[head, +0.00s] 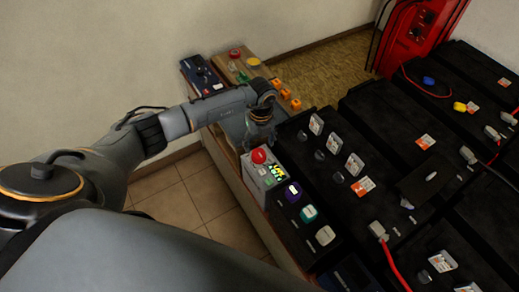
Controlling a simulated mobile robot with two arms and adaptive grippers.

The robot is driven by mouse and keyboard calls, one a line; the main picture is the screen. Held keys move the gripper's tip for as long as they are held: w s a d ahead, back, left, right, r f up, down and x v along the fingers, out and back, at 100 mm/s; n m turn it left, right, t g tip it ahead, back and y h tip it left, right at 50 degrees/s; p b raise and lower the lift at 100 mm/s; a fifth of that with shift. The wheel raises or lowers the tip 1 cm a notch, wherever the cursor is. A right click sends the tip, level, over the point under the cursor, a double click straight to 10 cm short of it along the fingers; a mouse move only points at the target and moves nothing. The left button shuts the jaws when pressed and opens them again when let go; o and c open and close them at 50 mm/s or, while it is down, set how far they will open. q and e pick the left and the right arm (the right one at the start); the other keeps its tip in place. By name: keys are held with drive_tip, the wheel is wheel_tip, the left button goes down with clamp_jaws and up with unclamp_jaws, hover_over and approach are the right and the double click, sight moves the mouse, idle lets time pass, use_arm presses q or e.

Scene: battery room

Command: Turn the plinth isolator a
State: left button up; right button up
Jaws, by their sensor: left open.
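A red round knob (259,156) sits on top of a light grey box with a lit green and yellow front (266,174); it looks like an isolator, but I cannot read any letter on it. The box stands at the left edge of the black battery row. My left gripper (257,141) reaches in from the left and points down just behind the red knob. It is open and looks empty; whether it touches the knob cannot be told. My right gripper is out of view.
Large black batteries (385,115) with upright tags fill the right. A red cabinet (420,35) stands at the back. A wooden board (232,66) with small parts lies behind. Tiled floor (185,195) is free at left.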

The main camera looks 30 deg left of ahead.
sight(259, 153)
use_arm(q)
wheel_tip(259, 153, down, 4)
drive_tip(key=shift+s+r, duration=0.1)
drive_tip(key=shift+f, duration=0.4)
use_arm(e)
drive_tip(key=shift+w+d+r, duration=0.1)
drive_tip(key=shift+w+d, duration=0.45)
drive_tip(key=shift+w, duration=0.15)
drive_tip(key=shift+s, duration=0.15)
use_arm(q)
drive_tip(key=c, duration=1.1)
drive_tip(key=shift+c, duration=0.2)
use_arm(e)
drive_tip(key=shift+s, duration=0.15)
